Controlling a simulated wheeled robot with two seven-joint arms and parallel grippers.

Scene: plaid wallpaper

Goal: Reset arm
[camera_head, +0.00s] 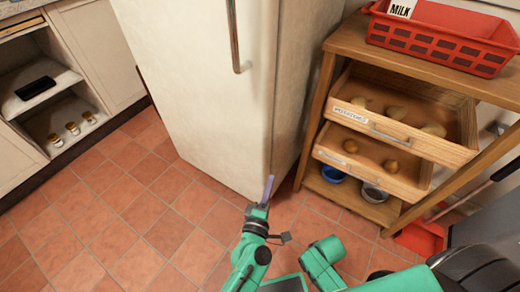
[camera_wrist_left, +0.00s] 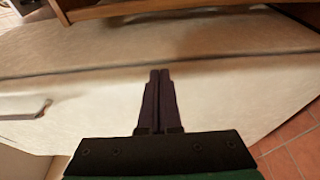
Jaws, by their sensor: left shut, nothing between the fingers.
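My left gripper (camera_head: 268,189) is at the bottom middle of the head view, on the end of my green arm. It points up in front of the lower corner of the white fridge (camera_head: 195,90). In the left wrist view the left gripper (camera_wrist_left: 160,75) shows its two dark fingers together, shut and empty. The pale fridge side (camera_wrist_left: 230,50) fills most of that view behind the fingers. I cannot tell whether the fingers touch the fridge. My right gripper does not show; only green and black arm parts are at the lower right.
A wooden shelf unit (camera_head: 325,85) stands right of the fridge, with two drawers of potatoes pulled out (camera_head: 400,115). A red basket (camera_head: 440,35) sits on top. Bowls (camera_head: 333,174) stand below. A white cabinet (camera_head: 95,45) is at the left. The tiled floor (camera_head: 125,200) is clear.

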